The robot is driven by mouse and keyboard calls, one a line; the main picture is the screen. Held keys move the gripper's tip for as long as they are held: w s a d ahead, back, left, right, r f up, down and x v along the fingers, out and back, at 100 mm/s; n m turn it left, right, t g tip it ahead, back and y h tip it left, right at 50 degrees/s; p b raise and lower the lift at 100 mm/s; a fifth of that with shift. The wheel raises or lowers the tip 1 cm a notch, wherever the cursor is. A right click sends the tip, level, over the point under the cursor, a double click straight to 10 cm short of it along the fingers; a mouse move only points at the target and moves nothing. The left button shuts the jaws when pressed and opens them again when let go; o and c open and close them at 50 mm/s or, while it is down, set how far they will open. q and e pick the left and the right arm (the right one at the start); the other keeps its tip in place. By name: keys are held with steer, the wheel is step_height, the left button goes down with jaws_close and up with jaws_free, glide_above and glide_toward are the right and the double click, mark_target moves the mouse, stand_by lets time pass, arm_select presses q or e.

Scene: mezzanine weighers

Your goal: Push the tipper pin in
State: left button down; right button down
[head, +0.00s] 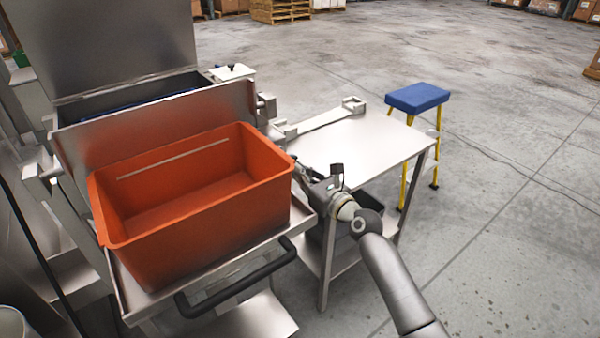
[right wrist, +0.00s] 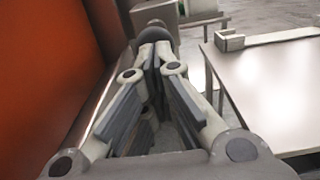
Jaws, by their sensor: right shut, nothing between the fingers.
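My right gripper (head: 303,172) is beside the right wall of the orange crate, between it and the metal table. In the right wrist view its fingers (right wrist: 155,52) are closed together with nothing between them. A dark rounded part (right wrist: 155,30), possibly the tipper pin's head, shows just beyond the fingertips; I cannot tell whether they touch it. The tipper (head: 150,130) is a grey metal tray with the orange crate (head: 185,228) on its front shelf. Grey metal fittings (head: 267,104) stick out at its right side. My left gripper is not in view.
A metal table (head: 375,150) with a small bracket (head: 353,104) stands right of the tipper. A blue-topped yellow step stool (head: 417,97) stands beyond it. A black handle (head: 235,290) runs along the tipper's front. The floor to the right is open.

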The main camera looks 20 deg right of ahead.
steer(key=shift+w+a, duration=0.1)
steer(key=shift+w, duration=0.1)
steer(key=shift+x, duration=1.4)
steer(key=shift+r, duration=0.15)
